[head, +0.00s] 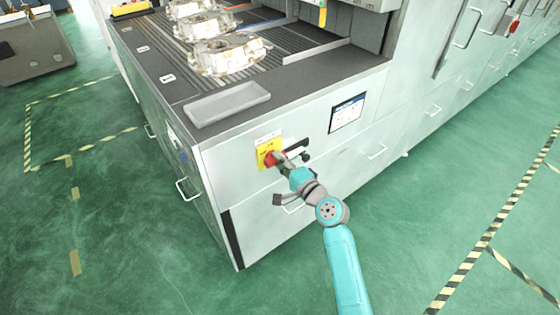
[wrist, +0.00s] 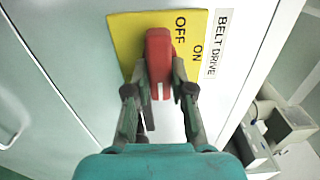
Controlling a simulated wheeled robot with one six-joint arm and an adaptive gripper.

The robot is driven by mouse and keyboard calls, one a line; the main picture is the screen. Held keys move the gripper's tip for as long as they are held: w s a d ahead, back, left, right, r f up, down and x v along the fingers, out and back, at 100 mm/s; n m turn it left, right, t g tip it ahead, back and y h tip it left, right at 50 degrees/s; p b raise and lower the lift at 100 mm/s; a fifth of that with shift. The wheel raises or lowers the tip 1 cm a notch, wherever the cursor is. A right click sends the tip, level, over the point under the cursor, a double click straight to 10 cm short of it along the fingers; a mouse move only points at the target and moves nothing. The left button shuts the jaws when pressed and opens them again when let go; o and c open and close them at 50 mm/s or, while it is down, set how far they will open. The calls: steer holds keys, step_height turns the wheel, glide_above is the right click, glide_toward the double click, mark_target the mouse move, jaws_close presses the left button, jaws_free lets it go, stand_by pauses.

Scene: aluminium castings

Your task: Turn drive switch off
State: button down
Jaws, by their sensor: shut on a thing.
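The drive switch is a red knob (head: 269,158) on a yellow plate (head: 265,142) on the front of the pale machine cabinet. In the wrist view the red knob (wrist: 159,50) stands between the two fingers of my gripper (wrist: 159,72), which is shut on it. The knob's long side runs up and down in this view. The yellow plate (wrist: 130,38) shows the words OFF and ON to the right of the knob, beside a white BELT DRIVE label (wrist: 217,42). In the head view my gripper (head: 279,157) reaches the knob and partly hides it.
A screen panel (head: 347,113) is on the cabinet front, right of the switch. A grey tray (head: 227,104) and several castings (head: 228,57) lie on top. Green floor is free on the left and in front.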

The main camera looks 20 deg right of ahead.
steer(key=c, duration=1)
jaws_free()
steer(key=v, duration=1.2)
steer(key=shift+s+f, duration=0.1)
